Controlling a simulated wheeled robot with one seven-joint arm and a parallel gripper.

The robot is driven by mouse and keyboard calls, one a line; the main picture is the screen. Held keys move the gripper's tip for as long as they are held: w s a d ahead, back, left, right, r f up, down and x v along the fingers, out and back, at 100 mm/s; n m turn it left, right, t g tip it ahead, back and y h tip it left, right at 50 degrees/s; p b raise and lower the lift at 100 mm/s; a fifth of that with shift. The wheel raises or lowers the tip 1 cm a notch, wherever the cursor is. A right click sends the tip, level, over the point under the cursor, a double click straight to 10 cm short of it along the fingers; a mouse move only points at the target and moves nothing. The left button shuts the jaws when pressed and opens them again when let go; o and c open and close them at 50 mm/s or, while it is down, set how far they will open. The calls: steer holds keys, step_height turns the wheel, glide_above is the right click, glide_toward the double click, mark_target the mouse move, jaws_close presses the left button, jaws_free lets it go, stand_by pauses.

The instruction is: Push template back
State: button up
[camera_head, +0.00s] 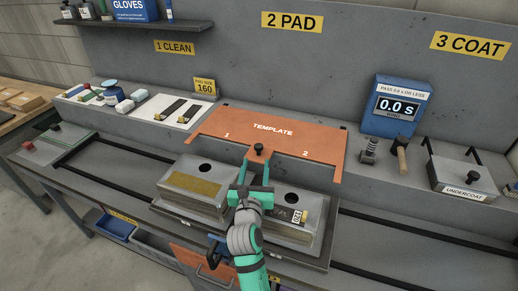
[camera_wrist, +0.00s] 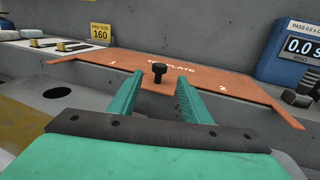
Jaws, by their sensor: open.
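The orange template (camera_head: 270,130) lies flat on the grey bench in front of the back wall, with numbers 1 and 2 at its left and right. It also shows in the wrist view (camera_wrist: 200,78). A black knob (camera_head: 258,148) stands on a tab at its front middle, and shows in the wrist view (camera_wrist: 159,70). My gripper (camera_head: 257,168) is open just in front of the knob. In the wrist view its two green fingers (camera_wrist: 158,85) point toward the knob, which appears between them. I cannot tell whether they touch it.
Two grey blocks stand below the template: the left one (camera_head: 204,170) has a yellowish patch, the right one (camera_head: 285,199) a dark patch. A blue timer (camera_head: 396,104) and undercoat box (camera_head: 464,174) stand at right. A white tray (camera_head: 172,111) lies left of the template.

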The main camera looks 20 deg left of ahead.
mark_target(258, 149)
steer(key=x, duration=0.8)
steer(key=shift+w, duration=0.25)
steer(key=shift+c, duration=0.2)
